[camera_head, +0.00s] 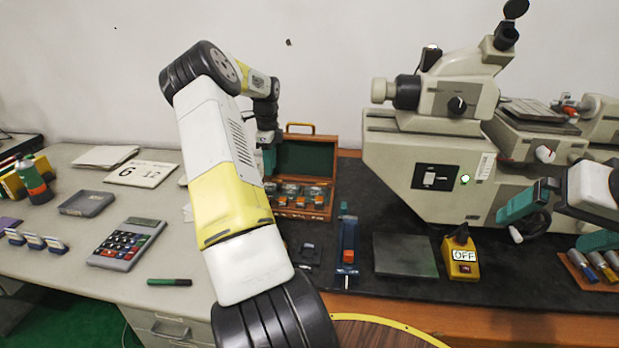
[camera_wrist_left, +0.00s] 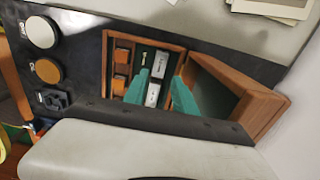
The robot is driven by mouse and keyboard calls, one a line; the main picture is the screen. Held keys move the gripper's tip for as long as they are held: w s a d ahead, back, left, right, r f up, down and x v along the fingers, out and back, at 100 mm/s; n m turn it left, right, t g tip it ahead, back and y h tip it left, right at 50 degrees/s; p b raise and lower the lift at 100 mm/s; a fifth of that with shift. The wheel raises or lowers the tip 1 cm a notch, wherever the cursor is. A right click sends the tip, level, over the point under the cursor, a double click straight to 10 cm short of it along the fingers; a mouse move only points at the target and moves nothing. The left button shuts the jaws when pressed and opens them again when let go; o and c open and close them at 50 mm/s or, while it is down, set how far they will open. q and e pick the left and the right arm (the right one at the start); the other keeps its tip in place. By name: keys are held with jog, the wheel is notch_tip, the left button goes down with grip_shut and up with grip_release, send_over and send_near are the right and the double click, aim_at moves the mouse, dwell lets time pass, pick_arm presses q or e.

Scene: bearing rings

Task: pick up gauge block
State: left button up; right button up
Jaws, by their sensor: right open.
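The gauge blocks are small silver blocks in an open wooden case (camera_head: 306,155). In the left wrist view one silver block (camera_wrist_left: 160,65) lies just past my fingertips and another silver block (camera_wrist_left: 152,95) shows between the fingers. My left gripper (camera_wrist_left: 161,80) is over the case with its two teal fingers apart, with no block visibly gripped. In the head view it is partly hidden behind my arm, at the case's left side. My right gripper (camera_head: 560,222) is at the far right, open and empty, in front of the grey machine.
The wooden case's raised lid (camera_wrist_left: 225,85) stands close beside the fingers. A grey microscope-like machine (camera_head: 425,150) fills the right back. A yellow OFF switch box (camera_head: 461,258), a dark plate (camera_head: 404,254) and a blue tool (camera_head: 348,240) lie on the black mat. A calculator (camera_head: 127,245) is left.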

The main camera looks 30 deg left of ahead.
aim_at(271, 184)
pick_arm(q)
notch_tip(271, 184, down, 7)
jog(key=shift+s+a+f, duration=0.1)
jog(key=shift+a+f, duration=0.05)
jog(key=shift+c, duration=0.2)
grip_shut()
